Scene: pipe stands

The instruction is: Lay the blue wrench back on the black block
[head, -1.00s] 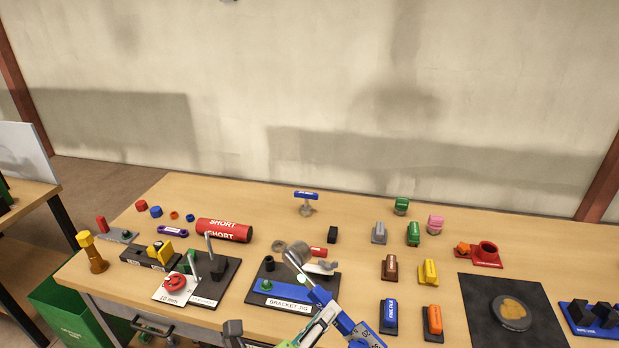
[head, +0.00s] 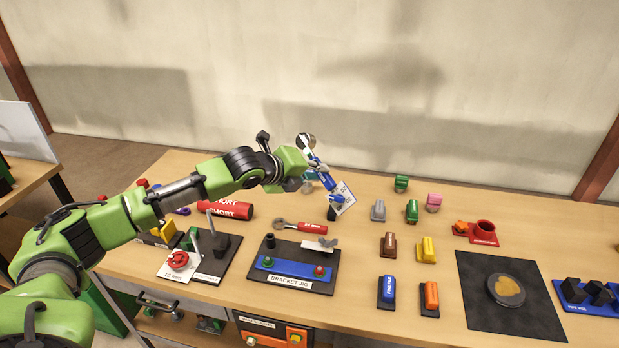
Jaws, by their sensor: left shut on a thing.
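My left gripper (head: 313,163) comes in from the left and is raised over the back middle of the table. It is shut on the blue wrench (head: 325,179), which tilts down to the right, with a grey round head at its upper end. A white plate with a blue part shows at the wrench's lower end; I cannot tell whether it belongs to the wrench. A small black block (head: 332,213) stands on the table just below this in the picture, partly hidden. The wrench appears apart from it. My right gripper is out of view.
A red wrench (head: 312,228) lies in front of the black block. The bracket jig (head: 293,283) is nearer. Coloured blocks on small stands are to the right, beside a dark mat (head: 480,310). A red cylinder (head: 232,210) lies left, partly behind my arm.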

